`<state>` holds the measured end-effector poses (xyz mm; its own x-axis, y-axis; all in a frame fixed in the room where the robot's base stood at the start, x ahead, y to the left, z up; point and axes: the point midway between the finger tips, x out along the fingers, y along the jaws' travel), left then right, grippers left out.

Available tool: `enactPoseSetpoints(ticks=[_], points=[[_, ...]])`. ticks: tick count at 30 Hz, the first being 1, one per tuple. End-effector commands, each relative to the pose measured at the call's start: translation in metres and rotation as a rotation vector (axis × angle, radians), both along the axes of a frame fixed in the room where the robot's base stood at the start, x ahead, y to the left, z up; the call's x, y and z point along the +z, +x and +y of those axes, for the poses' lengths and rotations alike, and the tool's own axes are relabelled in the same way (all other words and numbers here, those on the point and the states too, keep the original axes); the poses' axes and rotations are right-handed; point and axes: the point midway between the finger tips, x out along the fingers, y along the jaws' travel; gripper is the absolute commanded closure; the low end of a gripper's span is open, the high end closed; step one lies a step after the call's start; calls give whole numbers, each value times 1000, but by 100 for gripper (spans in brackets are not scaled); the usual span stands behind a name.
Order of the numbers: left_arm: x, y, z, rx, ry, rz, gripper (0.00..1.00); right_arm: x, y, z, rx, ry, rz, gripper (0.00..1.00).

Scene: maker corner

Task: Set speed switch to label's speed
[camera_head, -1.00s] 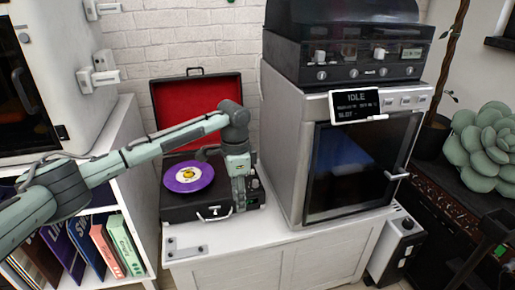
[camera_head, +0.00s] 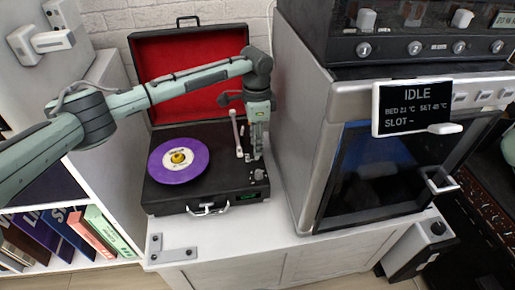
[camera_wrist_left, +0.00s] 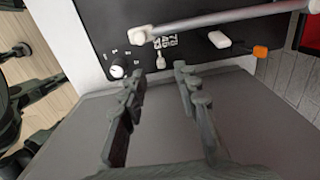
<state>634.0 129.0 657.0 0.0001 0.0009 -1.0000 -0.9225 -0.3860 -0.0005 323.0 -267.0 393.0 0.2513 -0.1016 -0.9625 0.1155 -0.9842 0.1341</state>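A suitcase record player (camera_head: 170,205) stands on the white cabinet with its red lid open. A purple record (camera_head: 178,162) with a yellow centre lies on it, its label print too small to read for certain. My left gripper (camera_head: 256,154) points down over the right side of the deck, by the controls. In the left wrist view my left gripper (camera_wrist_left: 157,88) is open and empty. Just beyond its fingertips is a small pale switch (camera_wrist_left: 182,67) beside tiny white markings. A round white knob (camera_wrist_left: 117,71) is to its left. My right gripper is not in view.
The white tonearm (camera_head: 237,133) stands close to my left gripper and crosses the top of the wrist view. A large grey machine (camera_head: 312,140) with an IDLE screen (camera_head: 416,106) stands close on the right. Metal brackets (camera_head: 174,250) lie at the cabinet front.

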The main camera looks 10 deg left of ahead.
Motion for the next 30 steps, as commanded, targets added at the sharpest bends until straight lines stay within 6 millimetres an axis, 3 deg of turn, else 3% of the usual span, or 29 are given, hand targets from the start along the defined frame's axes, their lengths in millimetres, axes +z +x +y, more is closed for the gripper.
enactPoseSetpoints(ticks=[7, 18, 25, 30], points=[[-33, 0, -1, 0, 0, 0, 69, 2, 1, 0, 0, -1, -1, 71], [-40, 0, 0, 0, -1, 0, 69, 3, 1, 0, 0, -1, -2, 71], [-40, 0, 0, 0, -1, 0, 98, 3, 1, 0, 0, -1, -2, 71], [-40, 0, 0, 0, -1, 0, 100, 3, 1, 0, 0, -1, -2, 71]])
